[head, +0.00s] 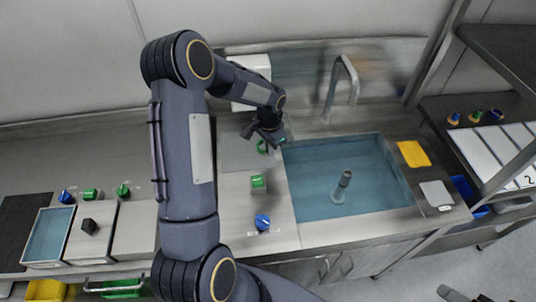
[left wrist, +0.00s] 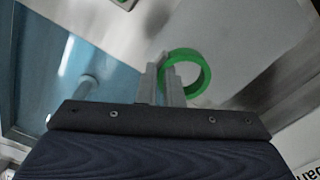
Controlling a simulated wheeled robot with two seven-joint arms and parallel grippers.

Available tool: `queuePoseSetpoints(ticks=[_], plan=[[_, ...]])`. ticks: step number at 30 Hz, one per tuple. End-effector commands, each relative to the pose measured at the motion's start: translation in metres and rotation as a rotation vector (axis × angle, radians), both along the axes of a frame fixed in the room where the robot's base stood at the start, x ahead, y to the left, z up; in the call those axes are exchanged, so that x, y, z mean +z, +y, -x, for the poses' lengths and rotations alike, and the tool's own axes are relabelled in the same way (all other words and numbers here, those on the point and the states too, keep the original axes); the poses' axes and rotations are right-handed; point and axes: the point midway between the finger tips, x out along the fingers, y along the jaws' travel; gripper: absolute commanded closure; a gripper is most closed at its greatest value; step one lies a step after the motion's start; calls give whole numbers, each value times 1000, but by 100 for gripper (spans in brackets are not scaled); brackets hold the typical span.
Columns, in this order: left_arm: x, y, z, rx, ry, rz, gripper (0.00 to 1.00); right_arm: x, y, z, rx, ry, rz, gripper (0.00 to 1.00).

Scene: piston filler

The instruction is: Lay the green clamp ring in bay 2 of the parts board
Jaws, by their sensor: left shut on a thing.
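The green clamp ring (left wrist: 206,74) is a bright green open band. My left gripper (left wrist: 165,66) is shut on its near side, and the ring stands out to the right of the fingers in the left wrist view. In the head view my left gripper (head: 268,138) is above the counter at the left edge of the sink, with the ring (head: 260,147) partly hidden by it. A white panel with dividing lines (head: 497,152), perhaps the parts board, lies on the right-hand bench. My right gripper is out of view.
The teal sink (head: 310,180) holds an upright post (head: 343,185), with a faucet (head: 347,75) behind. A green block (head: 258,182) and a blue part (head: 263,221) stand on the counter. Small coloured parts (head: 475,115) stand behind the white panel. A dark shelf (head: 510,50) overhangs the right bench.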

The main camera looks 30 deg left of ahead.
Motion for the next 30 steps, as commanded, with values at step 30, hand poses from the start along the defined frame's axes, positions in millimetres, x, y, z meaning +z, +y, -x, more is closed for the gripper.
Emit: queuePoseSetpoints(ticks=[30], plan=[[-59, 13, -17, 0, -1, -1, 85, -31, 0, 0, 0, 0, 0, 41]])
